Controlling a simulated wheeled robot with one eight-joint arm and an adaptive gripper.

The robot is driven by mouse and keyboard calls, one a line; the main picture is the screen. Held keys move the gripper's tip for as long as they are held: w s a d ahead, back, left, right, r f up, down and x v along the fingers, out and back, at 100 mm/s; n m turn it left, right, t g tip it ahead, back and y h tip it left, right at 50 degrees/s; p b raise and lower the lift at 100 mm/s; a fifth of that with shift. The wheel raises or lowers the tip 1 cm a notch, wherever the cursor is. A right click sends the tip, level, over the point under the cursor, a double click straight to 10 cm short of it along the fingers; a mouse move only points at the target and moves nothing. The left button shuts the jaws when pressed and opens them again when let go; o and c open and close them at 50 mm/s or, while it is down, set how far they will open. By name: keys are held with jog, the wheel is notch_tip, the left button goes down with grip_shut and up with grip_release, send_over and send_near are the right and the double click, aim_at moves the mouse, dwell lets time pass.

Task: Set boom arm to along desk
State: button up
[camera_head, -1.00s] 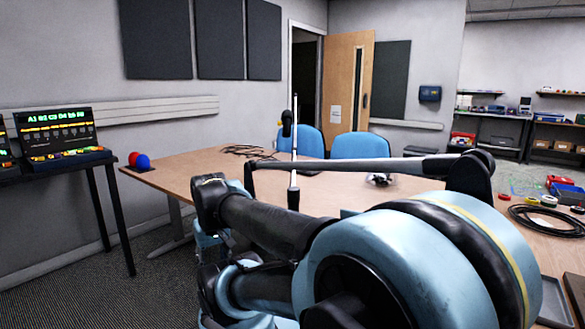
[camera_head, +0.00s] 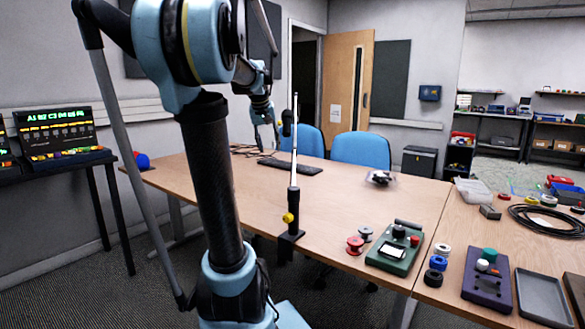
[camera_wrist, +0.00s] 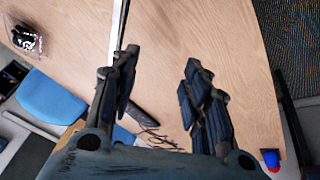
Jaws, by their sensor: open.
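The boom arm (camera_head: 294,160) shows in the head view as a thin silver rod that looks upright. A dark head (camera_head: 287,119) sits near its top. Its black post with a yellow knob (camera_head: 288,217) is clamped to the desk's near edge. My gripper (camera_head: 263,143) hangs above the desk (camera_head: 335,195), left of the rod in the picture. In the wrist view my gripper (camera_wrist: 160,75) is open, with bare desk between its fingers. A silver rod (camera_wrist: 114,35) runs down behind the left finger there. I cannot tell whether it touches the finger.
A keyboard (camera_head: 290,166) lies behind the rod. Two blue chairs (camera_head: 360,150) are behind the desk. A blue ball (camera_head: 142,161) is at the left end. The desk's middle is mostly clear.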

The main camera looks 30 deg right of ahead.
aim_at(294, 162)
jog(key=w+d+r+m, duration=0.1)
jog(key=w+d+r, duration=0.15)
jog(key=d, duration=0.65)
jog(key=shift+h, duration=0.3)
jog(key=x, duration=1.6)
jog(key=shift+s+d+f, duration=0.25)
jog(key=shift+f, duration=0.1)
